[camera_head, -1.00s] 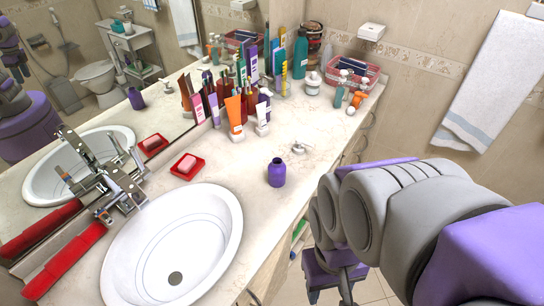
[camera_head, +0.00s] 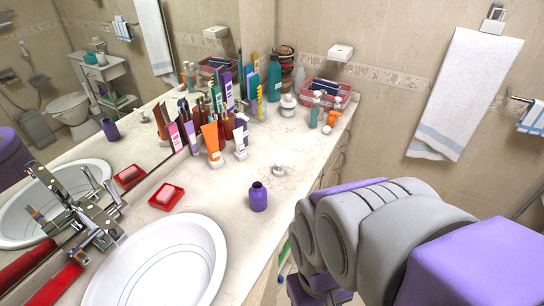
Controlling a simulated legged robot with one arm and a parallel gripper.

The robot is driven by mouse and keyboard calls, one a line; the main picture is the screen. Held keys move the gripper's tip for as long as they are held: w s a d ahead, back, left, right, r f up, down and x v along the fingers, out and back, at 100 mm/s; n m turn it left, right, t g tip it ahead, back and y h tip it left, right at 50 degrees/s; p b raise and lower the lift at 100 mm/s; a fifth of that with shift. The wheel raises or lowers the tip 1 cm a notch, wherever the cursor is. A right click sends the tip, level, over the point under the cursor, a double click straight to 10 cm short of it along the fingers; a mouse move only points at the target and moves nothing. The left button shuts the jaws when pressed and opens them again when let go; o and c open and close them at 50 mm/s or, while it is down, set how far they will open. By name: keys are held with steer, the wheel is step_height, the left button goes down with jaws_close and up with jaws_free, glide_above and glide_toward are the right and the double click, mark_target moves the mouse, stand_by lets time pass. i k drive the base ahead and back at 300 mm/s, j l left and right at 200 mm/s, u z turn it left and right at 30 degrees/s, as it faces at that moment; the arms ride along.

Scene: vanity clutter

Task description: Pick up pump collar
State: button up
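A small pale metallic piece (camera_head: 279,170), which looks like the pump collar, lies on the marble counter (camera_head: 225,195). It is just behind and to the right of an open-necked purple bottle (camera_head: 258,197) standing upright. Nothing touches the small piece. My grey and purple arm fills the lower right, beyond the counter's front edge. My gripper's fingers do not show in this view, and no part of my arm touches the small piece.
The sink basin (camera_head: 162,265) and red soap dish (camera_head: 166,197) are left of the bottle. Tubes, including an orange tube (camera_head: 211,137), crowd the back. A pink basket (camera_head: 324,93) and a small orange-and-teal pump bottle (camera_head: 333,112) stand far right. Counter around the small piece is clear.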

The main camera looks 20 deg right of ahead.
mark_target(277, 173)
steer(key=i+l+z, duration=0.1)
steer(key=i+l, duration=0.2)
steer(key=l, duration=0.2)
steer(key=i+l+z, duration=0.15)
steer(key=i+l, duration=0.2)
steer(key=l, duration=0.1)
